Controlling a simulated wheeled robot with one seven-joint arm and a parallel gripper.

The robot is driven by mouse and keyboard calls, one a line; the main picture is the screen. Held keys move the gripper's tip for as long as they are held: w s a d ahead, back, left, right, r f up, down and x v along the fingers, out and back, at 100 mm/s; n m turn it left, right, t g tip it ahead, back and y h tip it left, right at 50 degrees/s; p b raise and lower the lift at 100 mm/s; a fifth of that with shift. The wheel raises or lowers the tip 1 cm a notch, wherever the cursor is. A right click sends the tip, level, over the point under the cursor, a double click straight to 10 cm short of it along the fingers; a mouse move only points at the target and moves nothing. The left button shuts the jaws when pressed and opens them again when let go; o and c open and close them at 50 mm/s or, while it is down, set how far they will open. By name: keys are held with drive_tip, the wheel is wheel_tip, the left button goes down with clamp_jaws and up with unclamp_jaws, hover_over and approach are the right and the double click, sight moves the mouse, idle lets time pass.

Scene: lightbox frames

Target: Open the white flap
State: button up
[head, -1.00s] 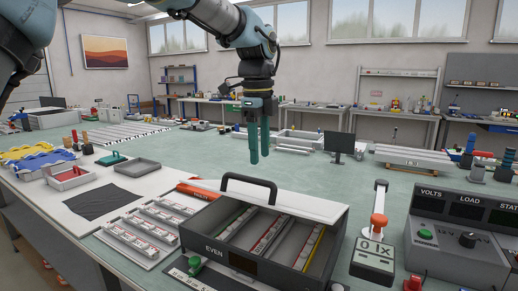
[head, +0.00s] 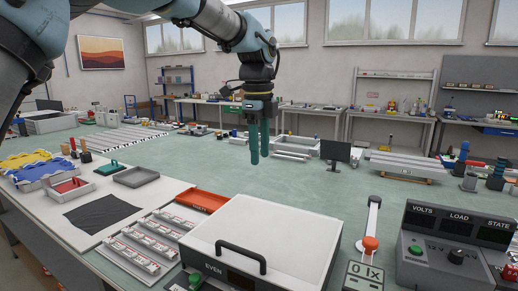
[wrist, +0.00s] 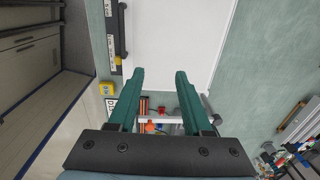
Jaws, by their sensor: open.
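The white flap (head: 265,229) is a broad white lid lying over the dark box (head: 213,267) marked EVEN, at the bottom middle of the head view. A black bar handle (head: 240,254) stands on its front part. The flap hides the inside of the box. My gripper (head: 259,161) hangs fingers down above the bench, behind the flap in the picture and apart from it. Its two green fingers are apart and empty in the wrist view (wrist: 159,75). A white panel (wrist: 180,45) lies beyond them there; I cannot tell for sure that it is the flap.
A control unit (head: 440,257) stands right of the box. An orange-knobbed lever (head: 371,243) is between them. A red tray (head: 202,200), white strips (head: 147,240) and a black cloth (head: 98,213) lie left. A monitor (head: 335,151) stands behind. The middle bench is clear.

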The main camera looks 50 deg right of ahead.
drive_tip(key=shift+w+d+r+p, duration=0.1)
drive_tip(key=shift+d+r+p, duration=0.2)
drive_tip(key=shift+r, duration=0.5)
drive_tip(key=shift+w+d+r+p, duration=0.15)
drive_tip(key=shift+r+p, duration=0.1)
drive_tip(key=shift+r, duration=0.6)
drive_tip(key=shift+s+d+r+p, duration=0.1)
drive_tip(key=shift+d+r+p, duration=0.2)
drive_tip(key=shift+r, duration=0.5)
